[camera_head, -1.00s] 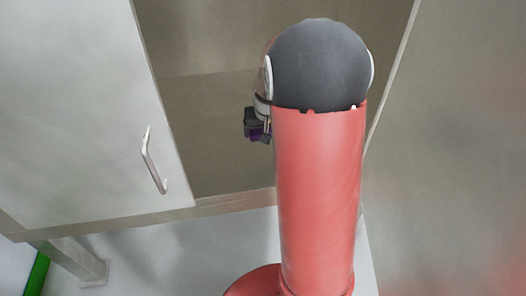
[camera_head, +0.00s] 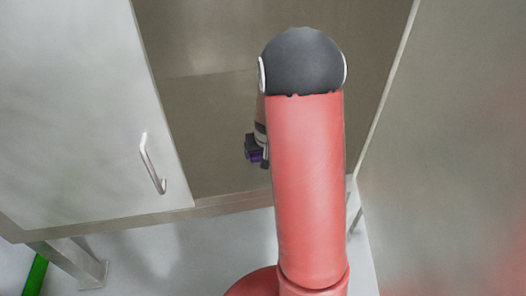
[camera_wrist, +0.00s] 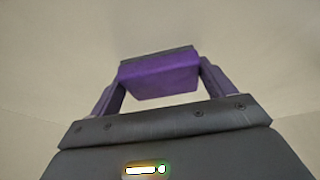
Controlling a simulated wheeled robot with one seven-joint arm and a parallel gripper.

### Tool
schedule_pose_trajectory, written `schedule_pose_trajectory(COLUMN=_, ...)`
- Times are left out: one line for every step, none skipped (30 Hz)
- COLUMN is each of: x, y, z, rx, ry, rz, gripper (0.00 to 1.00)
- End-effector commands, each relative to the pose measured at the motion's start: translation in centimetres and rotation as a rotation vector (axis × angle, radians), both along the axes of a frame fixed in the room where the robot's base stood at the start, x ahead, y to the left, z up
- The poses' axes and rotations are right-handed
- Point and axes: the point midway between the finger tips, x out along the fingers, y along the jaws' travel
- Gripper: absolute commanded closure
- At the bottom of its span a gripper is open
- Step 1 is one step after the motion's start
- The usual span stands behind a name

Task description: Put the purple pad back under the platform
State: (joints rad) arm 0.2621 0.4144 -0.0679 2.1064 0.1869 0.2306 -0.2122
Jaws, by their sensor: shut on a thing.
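The purple pad (camera_wrist: 160,80) is a small block with a dark upper edge. In the wrist view it sits between the two fingers of my gripper (camera_wrist: 160,84), which is shut on it. In the head view my gripper (camera_head: 258,154) shows only in part beside my red arm, inside the open cabinet bay, near its front edge. The pad is too small and too covered there to make out clearly. I cannot identify the platform in either view.
A metal cabinet door (camera_head: 85,110) with a bar handle (camera_head: 152,163) stands at the left. A metal panel (camera_head: 450,150) closes the right side. The cabinet floor (camera_head: 215,130) between them looks bare. A green strip (camera_head: 36,274) shows at the lower left.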

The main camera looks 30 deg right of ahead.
Motion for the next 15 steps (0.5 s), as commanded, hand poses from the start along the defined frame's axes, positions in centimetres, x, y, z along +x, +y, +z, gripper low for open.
schedule_pose_trajectory(x=0.01, y=0.00, z=-0.32, rx=0.000, ry=0.000, rz=0.000, gripper=0.40)
schedule_pose_trajectory(x=0.00, y=0.00, z=-0.22, rx=0.000, ry=0.000, rz=0.000, gripper=0.16)
schedule_pose_trajectory(x=0.00, y=0.00, z=-0.15, rx=0.000, ry=0.000, rz=0.000, gripper=0.11)
schedule_pose_trajectory(x=0.00, y=0.00, z=-0.15, rx=0.000, ry=0.000, rz=0.000, gripper=0.07)
schedule_pose_trajectory(x=0.00, y=0.00, z=-0.15, rx=0.000, ry=0.000, rz=0.000, gripper=0.03)
schedule_pose_trajectory(x=0.00, y=0.00, z=-0.15, rx=0.000, ry=0.000, rz=0.000, gripper=0.00)
schedule_pose_trajectory(x=-0.01, y=0.00, z=-0.14, rx=0.000, ry=0.000, rz=0.000, gripper=0.00)
schedule_pose_trajectory(x=-0.01, y=-0.01, z=-0.14, rx=0.000, ry=0.000, rz=0.000, gripper=0.00)
schedule_pose_trajectory(x=-0.01, y=-0.01, z=-0.14, rx=0.000, ry=0.000, rz=0.000, gripper=0.00)
schedule_pose_trajectory(x=-0.01, y=-0.01, z=-0.14, rx=0.000, ry=0.000, rz=0.000, gripper=0.00)
schedule_pose_trajectory(x=0.00, y=0.00, z=-0.14, rx=0.000, ry=0.000, rz=0.000, gripper=0.00)
schedule_pose_trajectory(x=0.00, y=0.00, z=-0.10, rx=0.000, ry=0.000, rz=0.000, gripper=0.00)
schedule_pose_trajectory(x=0.00, y=0.00, z=-0.01, rx=0.000, ry=0.000, rz=0.000, gripper=0.00)
schedule_pose_trajectory(x=0.00, y=0.00, z=0.13, rx=0.000, ry=0.000, rz=0.000, gripper=0.00)
schedule_pose_trajectory(x=-0.01, y=0.00, z=0.38, rx=0.000, ry=0.000, rz=0.000, gripper=0.00)
